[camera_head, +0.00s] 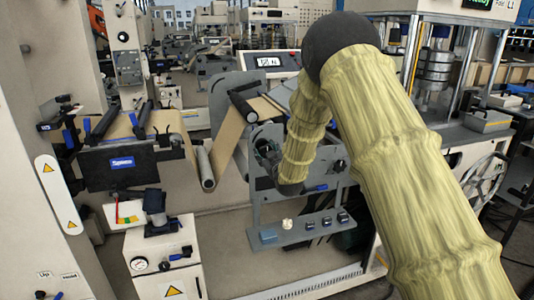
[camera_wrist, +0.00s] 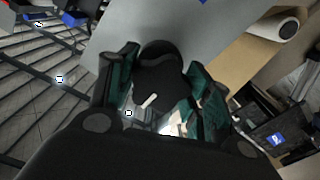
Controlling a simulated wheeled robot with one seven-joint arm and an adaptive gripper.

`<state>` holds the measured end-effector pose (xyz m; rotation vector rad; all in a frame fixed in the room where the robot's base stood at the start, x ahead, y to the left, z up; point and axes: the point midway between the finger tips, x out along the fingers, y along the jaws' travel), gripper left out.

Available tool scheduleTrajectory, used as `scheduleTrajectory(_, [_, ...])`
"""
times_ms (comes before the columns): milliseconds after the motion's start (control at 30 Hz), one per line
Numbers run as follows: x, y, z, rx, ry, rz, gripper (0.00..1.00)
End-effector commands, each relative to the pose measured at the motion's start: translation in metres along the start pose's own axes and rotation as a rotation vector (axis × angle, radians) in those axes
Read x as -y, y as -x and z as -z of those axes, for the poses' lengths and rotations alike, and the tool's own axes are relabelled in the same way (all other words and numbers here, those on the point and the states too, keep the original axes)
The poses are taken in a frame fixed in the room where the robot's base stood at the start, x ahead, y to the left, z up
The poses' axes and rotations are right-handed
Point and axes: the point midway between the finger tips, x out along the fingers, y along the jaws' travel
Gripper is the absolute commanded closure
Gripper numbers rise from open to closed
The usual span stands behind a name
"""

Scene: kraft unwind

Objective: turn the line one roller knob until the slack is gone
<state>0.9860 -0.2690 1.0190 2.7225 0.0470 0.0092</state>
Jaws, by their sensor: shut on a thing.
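My gripper (camera_head: 266,156) is at the side plate of the middle roller stand, largely hidden by my yellow-sleeved arm. In the wrist view, its two teal-padded fingers (camera_wrist: 162,82) are closed on either side of a black round knob (camera_wrist: 158,70) with a white mark on its face. The brown kraft web (camera_head: 229,128) comes from the left machine, dips in a V around a low roller (camera_head: 206,168) and rises to an upper roller (camera_head: 243,106). The web also shows in the wrist view (camera_wrist: 233,62). The knob's label is not legible.
A gauge with a red needle and coloured scale (camera_head: 128,213) stands at the lower left, above a white cabinet (camera_head: 163,262). A handwheel (camera_head: 486,180) is at the right. A display (camera_head: 269,62) stands behind.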

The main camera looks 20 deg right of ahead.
Motion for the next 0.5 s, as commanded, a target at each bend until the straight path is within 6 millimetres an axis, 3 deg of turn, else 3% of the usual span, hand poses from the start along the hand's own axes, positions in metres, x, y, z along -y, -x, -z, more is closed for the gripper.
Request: scheduleTrajectory(500, [-0.0015,0.0,0.0,-0.001,-0.287,-0.002,0.74])
